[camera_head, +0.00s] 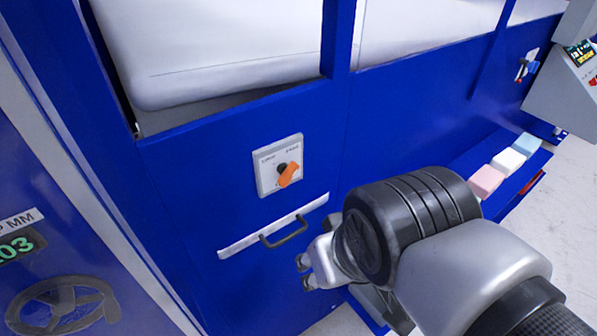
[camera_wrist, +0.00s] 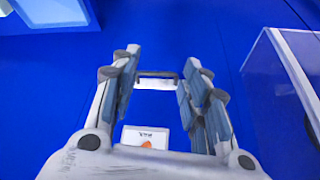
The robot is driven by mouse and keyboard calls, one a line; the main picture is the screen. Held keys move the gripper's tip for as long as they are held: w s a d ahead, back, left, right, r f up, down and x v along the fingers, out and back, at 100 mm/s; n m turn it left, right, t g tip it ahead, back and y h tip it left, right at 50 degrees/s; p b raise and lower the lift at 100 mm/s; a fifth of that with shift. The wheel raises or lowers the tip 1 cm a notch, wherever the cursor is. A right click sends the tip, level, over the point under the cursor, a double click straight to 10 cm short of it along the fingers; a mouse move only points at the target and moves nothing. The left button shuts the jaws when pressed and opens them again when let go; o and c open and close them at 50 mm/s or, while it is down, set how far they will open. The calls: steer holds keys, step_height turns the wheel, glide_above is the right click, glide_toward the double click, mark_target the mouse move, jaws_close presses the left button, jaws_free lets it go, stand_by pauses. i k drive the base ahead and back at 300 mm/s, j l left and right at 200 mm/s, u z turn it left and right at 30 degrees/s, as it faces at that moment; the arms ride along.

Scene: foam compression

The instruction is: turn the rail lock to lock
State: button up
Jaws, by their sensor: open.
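The rail lock appears to be the orange knob (camera_head: 289,175) on a light grey plate (camera_head: 264,172) on the blue machine front, in the head view. The knob's pointer tilts toward the lower left to upper right; the plate's labels are too small to read surely. In the wrist view, the plate (camera_wrist: 128,134) and part of the orange knob (camera_wrist: 147,145) show low between the fingers. My gripper (camera_head: 303,273) is open and empty, below and right of the knob, apart from it. It also shows in the wrist view (camera_wrist: 160,62), fingers spread.
A dark handle (camera_head: 285,233) on a pale strip (camera_head: 240,244) sits below the plate, near my gripper. Pink (camera_head: 486,181), white (camera_head: 508,159) and light blue (camera_head: 527,146) blocks lie on a blue ledge at right. A handwheel (camera_head: 62,308) is at lower left.

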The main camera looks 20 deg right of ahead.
mark_target(286, 173)
steer(key=k+j+z, duration=0.1)
steer(key=k+j, duration=0.2)
steer(key=j, duration=0.2)
steer(key=k+j, duration=0.3)
steer(key=j, duration=0.15)
steer(key=j+z, duration=0.05)
